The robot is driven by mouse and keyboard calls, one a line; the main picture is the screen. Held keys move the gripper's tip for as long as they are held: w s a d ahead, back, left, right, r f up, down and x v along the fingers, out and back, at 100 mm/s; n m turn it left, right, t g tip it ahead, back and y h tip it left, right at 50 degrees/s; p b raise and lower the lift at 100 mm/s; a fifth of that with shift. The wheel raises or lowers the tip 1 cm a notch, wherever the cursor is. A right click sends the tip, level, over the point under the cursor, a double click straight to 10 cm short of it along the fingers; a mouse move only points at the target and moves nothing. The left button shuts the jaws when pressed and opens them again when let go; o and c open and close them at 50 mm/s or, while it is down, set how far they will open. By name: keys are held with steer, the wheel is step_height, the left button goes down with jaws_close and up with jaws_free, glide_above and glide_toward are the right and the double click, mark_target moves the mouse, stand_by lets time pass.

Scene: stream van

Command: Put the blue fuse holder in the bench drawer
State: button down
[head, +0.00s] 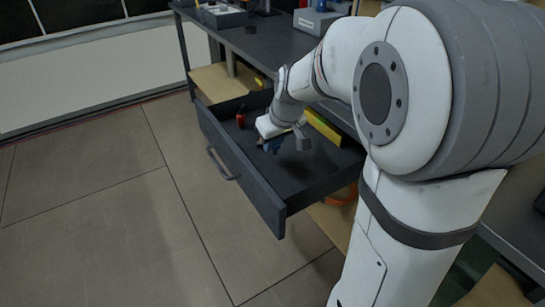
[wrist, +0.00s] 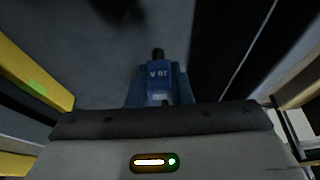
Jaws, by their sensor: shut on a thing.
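The bench drawer (head: 236,171) is pulled open below the grey bench. My gripper (head: 277,146) is inside the outline of the drawer, over its middle, shut on the blue fuse holder (head: 271,145). The blue fuse holder also shows in the wrist view (wrist: 159,84), marked with small white lettering, its lower part hidden behind the gripper body. I cannot tell whether the holder touches the drawer floor.
A red item (head: 241,117) lies in the drawer's far left part, and a yellow bar (head: 323,127) lies along its right side. The bench top (head: 268,44) carries grey boxes. The drawer's front part is bare, with open floor to the left.

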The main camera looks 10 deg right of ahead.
mark_target(274, 153)
step_height(274, 153, down, 4)
steer(key=shift+f+b, duration=0.1)
steer(key=shift+b, duration=0.55)
steer(key=shift+f, duration=0.1)
steer(key=c, duration=1.3)
jaws_free()
steer(key=shift+r, duration=0.3)
steer(key=p+v, duration=0.3)
steer(key=v, duration=0.8)
steer(key=shift+s+r+p, duration=0.2)
steer(key=shift+r+p, duration=0.1)
steer(key=shift+p, duration=0.1)
